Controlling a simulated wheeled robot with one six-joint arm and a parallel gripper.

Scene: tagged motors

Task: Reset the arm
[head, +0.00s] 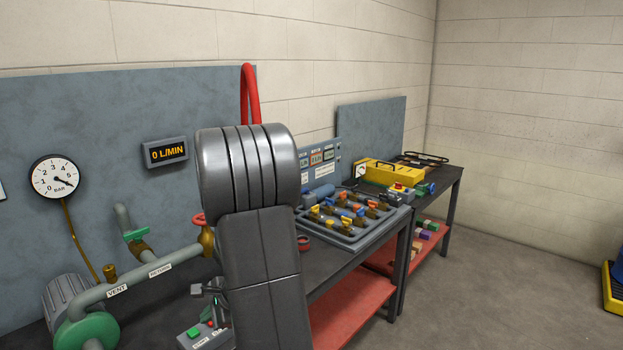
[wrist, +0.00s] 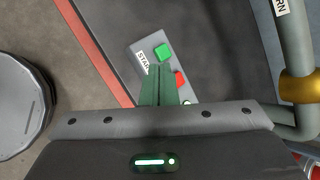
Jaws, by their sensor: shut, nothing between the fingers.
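My gripper (wrist: 160,70) shows in the wrist view with its two green fingers together and nothing between them. The fingers are above a grey button box (wrist: 150,58) and cover part of it. The box has a green button (wrist: 163,52) beside a START label and a red button (wrist: 180,79) partly behind the fingers. Whether the fingertips touch the box cannot be told. In the head view my arm (head: 262,260) rises bent in front of the bench, and the button box (head: 200,336) shows at its lower left. The gripper is mostly hidden there.
A pipe (head: 160,268) with VENT and RETURN labels and a red-handled brass valve (head: 205,236) stand left of my arm. A tray of valves (head: 345,235) lies on the bench to the right. A yellow case (head: 390,174) is farther back.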

